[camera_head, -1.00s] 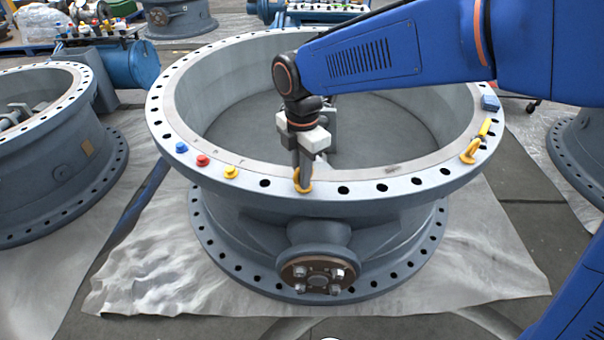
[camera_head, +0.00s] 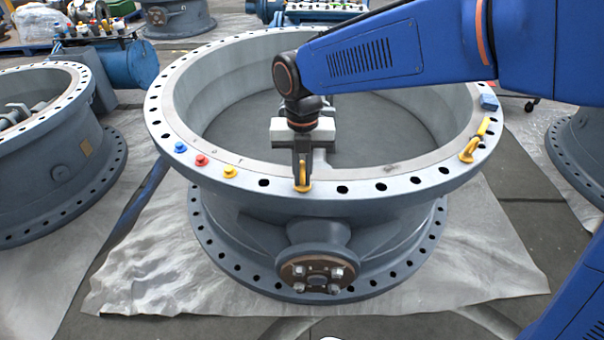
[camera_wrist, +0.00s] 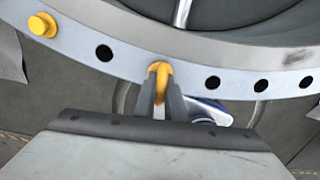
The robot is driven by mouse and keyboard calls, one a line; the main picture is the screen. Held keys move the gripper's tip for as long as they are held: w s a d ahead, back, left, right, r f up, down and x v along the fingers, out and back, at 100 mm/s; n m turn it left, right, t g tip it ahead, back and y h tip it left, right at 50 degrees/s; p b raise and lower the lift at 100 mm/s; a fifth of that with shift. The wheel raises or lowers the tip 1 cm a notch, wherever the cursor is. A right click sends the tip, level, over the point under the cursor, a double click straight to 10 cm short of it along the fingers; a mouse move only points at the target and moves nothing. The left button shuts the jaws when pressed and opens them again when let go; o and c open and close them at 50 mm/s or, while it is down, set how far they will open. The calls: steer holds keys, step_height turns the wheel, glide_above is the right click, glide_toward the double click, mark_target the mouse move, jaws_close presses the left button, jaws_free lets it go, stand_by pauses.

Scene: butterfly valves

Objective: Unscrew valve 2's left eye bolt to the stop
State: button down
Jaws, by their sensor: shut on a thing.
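The valve (camera_head: 330,222) is a large grey ring body with a drilled top flange, in the middle of the head view. A yellow eye bolt (camera_head: 303,188) stands in the front of the flange. My gripper (camera_head: 302,178) points down over it and is shut on its eye. In the wrist view, my gripper (camera_wrist: 160,98) has its fingers on either side of the yellow eye (camera_wrist: 161,70). The fingers hide part of the eye, and the thread is out of sight. A second yellow eye bolt (camera_head: 469,150) stands at the right of the flange.
Blue (camera_head: 181,147), red (camera_head: 201,160) and yellow (camera_head: 230,171) caps sit on the flange left of my gripper. Another valve (camera_head: 55,165) stands at the left.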

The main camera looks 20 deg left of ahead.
mark_target(303, 167)
steer(key=shift+r+n, duration=0.1)
steer(key=shift+n, duration=1.1)
steer(key=shift+w, duration=0.1)
steer(key=c, duration=1.8)
jaws_free()
step_height(303, 167, up, 17)
steer(key=shift+r, duration=0.15)
